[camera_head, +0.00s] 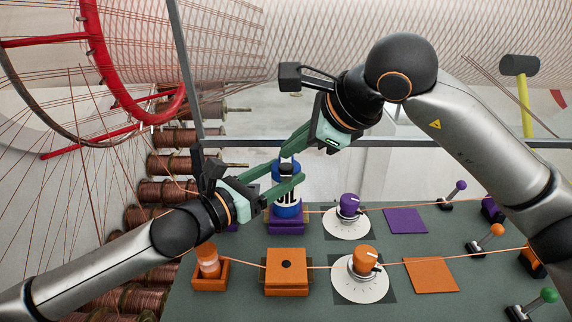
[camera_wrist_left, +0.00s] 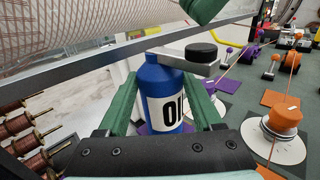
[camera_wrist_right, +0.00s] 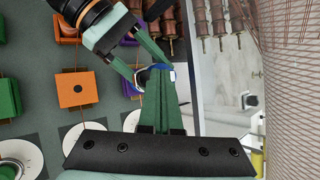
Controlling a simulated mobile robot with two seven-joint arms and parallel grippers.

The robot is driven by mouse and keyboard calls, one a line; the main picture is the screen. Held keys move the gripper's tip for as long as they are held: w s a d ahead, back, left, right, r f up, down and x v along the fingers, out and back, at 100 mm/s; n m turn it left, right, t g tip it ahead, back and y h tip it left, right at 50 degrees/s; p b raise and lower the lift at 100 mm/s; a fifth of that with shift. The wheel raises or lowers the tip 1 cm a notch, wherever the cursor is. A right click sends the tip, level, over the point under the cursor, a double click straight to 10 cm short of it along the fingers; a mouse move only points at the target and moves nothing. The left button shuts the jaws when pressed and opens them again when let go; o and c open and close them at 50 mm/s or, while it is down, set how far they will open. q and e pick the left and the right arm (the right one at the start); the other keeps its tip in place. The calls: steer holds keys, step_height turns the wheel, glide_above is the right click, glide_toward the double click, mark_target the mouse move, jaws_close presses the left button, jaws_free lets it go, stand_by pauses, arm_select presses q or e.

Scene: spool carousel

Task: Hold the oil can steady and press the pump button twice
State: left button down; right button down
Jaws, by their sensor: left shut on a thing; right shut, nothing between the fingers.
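The oil can (camera_head: 287,211) is a blue upright bottle with a white label and dark letters. It stands on a purple block (camera_head: 286,227). In the left wrist view the can (camera_wrist_left: 161,80) is between the green fingers of my left gripper (camera_wrist_left: 165,118), which is shut on it. A black disc (camera_wrist_left: 202,50) on a grey piece shows beside the can's top; it looks like the pump button. My right gripper (camera_head: 288,150) is shut and empty, fingertips just above the can's top. In the right wrist view its fingers (camera_wrist_right: 160,72) hide most of the can; contact cannot be told.
An orange block (camera_head: 287,284) and a purple knob on a dial (camera_head: 349,206) stand near the can, with an orange knob (camera_head: 364,259) in front. Copper spools (camera_head: 168,191) line the left. Thin wires cross the green table. A grey bar runs behind the can.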

mark_target(292, 168)
steer(key=shift+f, duration=0.15)
stand_by(0.3)
steer(key=shift+f, duration=0.3)
steer(key=shift+f, duration=0.65)
stand_by(0.8)
steer(key=shift+r, duration=1.05)
steer(key=shift+r, duration=2.5)
arm_select(q)
jaws_free()
